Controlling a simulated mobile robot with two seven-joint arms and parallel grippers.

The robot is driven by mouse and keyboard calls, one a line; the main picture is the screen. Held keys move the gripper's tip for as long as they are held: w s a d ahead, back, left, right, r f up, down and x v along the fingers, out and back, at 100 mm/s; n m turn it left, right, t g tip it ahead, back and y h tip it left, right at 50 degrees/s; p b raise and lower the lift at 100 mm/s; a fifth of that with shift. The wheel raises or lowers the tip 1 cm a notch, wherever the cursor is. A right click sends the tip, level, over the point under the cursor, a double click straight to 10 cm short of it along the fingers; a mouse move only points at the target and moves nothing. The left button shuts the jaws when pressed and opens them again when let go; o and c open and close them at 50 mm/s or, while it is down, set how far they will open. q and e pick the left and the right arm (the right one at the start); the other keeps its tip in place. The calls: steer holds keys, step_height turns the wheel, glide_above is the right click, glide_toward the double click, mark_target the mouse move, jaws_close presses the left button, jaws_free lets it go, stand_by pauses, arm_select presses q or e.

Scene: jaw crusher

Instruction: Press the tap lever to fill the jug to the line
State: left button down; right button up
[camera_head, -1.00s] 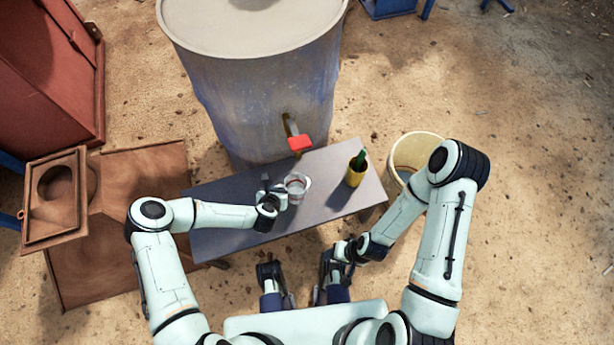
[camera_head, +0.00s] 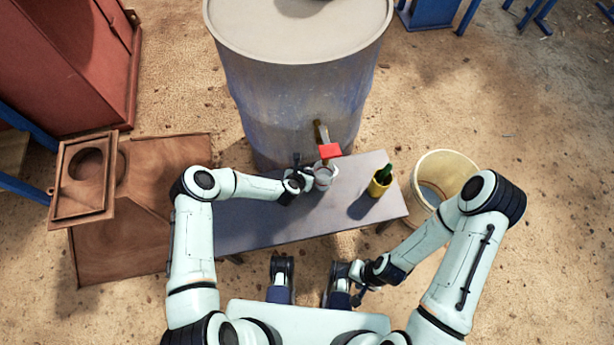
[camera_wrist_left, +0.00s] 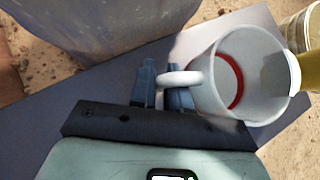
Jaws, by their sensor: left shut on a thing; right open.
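The clear jug (camera_head: 323,178) with a red line inside is just below the tap's red lever (camera_head: 329,151) on the blue-grey barrel (camera_head: 290,100). My left gripper (camera_head: 303,179) is shut on the jug's handle. In the left wrist view the jug (camera_wrist_left: 238,75) looks empty, and its handle (camera_wrist_left: 180,78) lies between the fingers of the left gripper (camera_wrist_left: 166,88). I cannot tell whether the jug touches the bench. My right gripper (camera_head: 358,279) is open and empty, in front of the bench. The tap's spout is partly hidden by the lever.
The grey bench (camera_head: 270,225) runs in front of the barrel. A cream bucket (camera_head: 440,165) is on the ground beyond. A brown wooden piece (camera_head: 120,235) lies at left.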

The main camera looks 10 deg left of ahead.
arm_select(q)
steer(key=shift+f+b, duration=0.35)
steer(key=shift+f, duration=1.45)
steer(key=shift+f, duration=0.15)
steer(key=c, duration=1.5)
jaws_free()
steer(key=shift+f, duration=0.1)
steer(key=o, duration=0.4)
steer(key=shift+r, duration=0.2)
steer(key=shift+s+r, duration=0.1)
steer(key=shift+r, duration=0.1)
steer(key=p+v, duration=0.2)
steer(key=v, duration=0.9)
steer(key=shift+s+r, duration=0.2)
steer(key=shift+s, duration=0.05)
